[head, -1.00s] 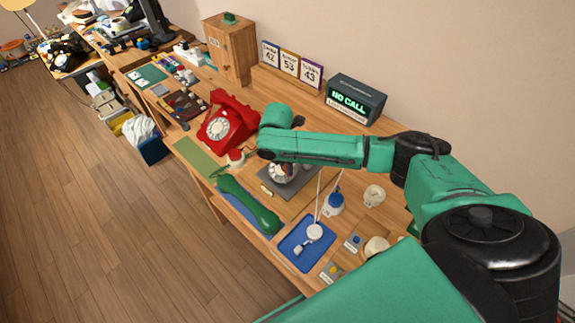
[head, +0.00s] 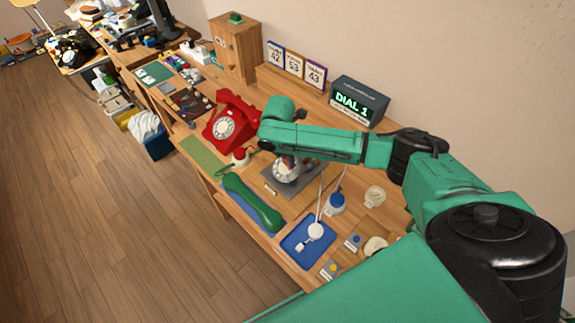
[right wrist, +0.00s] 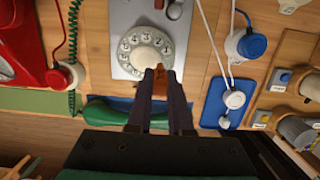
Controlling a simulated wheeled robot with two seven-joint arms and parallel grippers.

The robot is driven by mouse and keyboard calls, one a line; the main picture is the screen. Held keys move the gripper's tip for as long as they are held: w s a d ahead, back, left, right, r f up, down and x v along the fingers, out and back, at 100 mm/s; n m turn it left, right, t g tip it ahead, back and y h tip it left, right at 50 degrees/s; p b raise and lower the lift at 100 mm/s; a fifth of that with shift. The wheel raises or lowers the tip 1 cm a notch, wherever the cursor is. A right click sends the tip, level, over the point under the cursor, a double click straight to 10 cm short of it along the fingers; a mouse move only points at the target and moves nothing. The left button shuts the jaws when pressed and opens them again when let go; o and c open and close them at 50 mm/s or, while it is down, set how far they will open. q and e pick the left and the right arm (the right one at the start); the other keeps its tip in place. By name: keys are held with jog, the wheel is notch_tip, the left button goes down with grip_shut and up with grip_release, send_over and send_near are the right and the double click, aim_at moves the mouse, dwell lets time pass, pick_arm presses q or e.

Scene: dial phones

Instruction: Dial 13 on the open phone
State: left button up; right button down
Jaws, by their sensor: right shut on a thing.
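The open phone (head: 270,184) is a flat grey plate with a white rotary dial (head: 285,173); the dial and its ring of finger holes also show in the right wrist view (right wrist: 134,42). My right gripper (head: 288,158) is over the dial, partly hidden by its own arm. In the right wrist view the gripper (right wrist: 161,76) is shut on a small orange-brown piece (right wrist: 164,82) at the dial's lower right edge; I cannot tell whether its tip sits in a hole. A green handset (head: 250,203) lies on a blue mat. A display box (head: 356,104) reads "DIAL 1". My left gripper is out of view.
A red phone (head: 235,112) stands left of the open phone. A blue tray (head: 294,251) holds a white round piece with a cord. A blue-and-white piece (head: 336,203) stands behind the tray. Three number cards (head: 294,64) lean at the wall.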

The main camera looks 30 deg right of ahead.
jog(key=shift+w+d+r, duration=0.4)
jog(key=shift+w+d, duration=0.1)
jog(key=shift+w, duration=0.3)
jog(key=shift+w+d+r, duration=0.4)
jog(key=shift+w+d, duration=0.05)
jog(key=shift+w, duration=0.3)
jog(key=shift+d+f+b, duration=0.2)
jog(key=shift+f+b, duration=0.1)
jog(key=shift+f, duration=0.3)
jog(key=shift+r, duration=0.1)
jog(key=shift+p, duration=0.4)
jog(key=shift+w+d+f, duration=0.15)
jog(key=shift+f, duration=0.4)
